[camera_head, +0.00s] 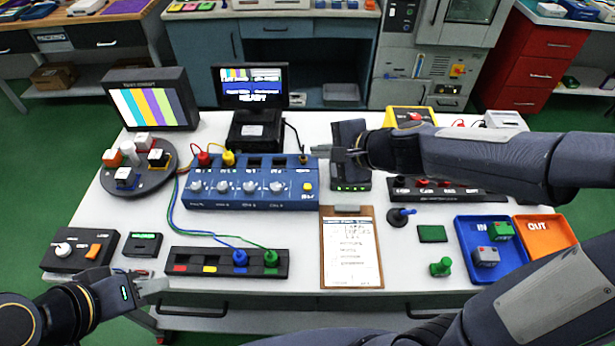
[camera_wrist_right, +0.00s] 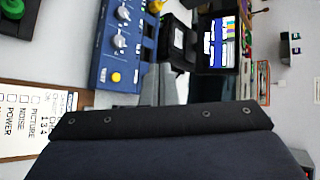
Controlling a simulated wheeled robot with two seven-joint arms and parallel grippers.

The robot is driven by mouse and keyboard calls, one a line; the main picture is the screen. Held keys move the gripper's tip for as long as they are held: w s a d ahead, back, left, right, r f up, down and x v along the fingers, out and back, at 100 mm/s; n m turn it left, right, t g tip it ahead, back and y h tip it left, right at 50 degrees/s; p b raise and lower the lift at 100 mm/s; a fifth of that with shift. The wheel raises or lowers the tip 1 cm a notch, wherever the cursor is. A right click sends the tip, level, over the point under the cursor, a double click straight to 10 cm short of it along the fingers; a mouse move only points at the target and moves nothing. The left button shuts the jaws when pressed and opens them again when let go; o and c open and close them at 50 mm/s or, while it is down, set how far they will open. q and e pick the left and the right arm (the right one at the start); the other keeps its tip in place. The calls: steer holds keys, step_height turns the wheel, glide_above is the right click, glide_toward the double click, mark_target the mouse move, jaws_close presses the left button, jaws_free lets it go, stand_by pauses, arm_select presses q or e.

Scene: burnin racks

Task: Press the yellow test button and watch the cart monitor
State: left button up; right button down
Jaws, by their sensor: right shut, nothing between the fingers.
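The yellow test button (camera_head: 308,187) sits at the lower right corner of the blue panel (camera_head: 215,199), which has several knobs. The button also shows clear and uncovered in the right wrist view (camera_wrist_right: 116,77). My right gripper (camera_head: 338,154) is shut and empty, above and to the right of the button, apart from it in the picture. A monitor (camera_head: 250,88) behind the panel shows colour bars and a blue text band reading READY.
A clipboard (camera_head: 351,270) lies in front of the panel. A jack strip (camera_head: 190,268) with blue and green cables lies nearer the front edge. Blue (camera_head: 466,258) and orange (camera_head: 560,246) trays stand at right. A dark box (camera_head: 351,178) stands under my right gripper.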

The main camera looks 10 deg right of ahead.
mark_target(307, 187)
steer(key=w+a+f+m+h+p, duration=0.1)
steer(key=w+f+m+h, duration=0.1)
steer(key=w+f+m, duration=0.4)
steer(key=shift+f+h, duration=0.4)
step_height(307, 187, down, 9)
steer(key=b, duration=0.8)
steer(key=shift+r, duration=0.1)
stand_by(1.4)
steer(key=shift+f+b, duration=0.4)
steer(key=shift+b, duration=0.2)
steer(key=shift+f+b, duration=0.45)
steer(key=shift+b, duration=0.05)
stand_by(0.4)
steer(key=shift+r, duration=0.1)
steer(key=shift+r+p, duration=0.8)
steer(key=shift+p, duration=0.1)
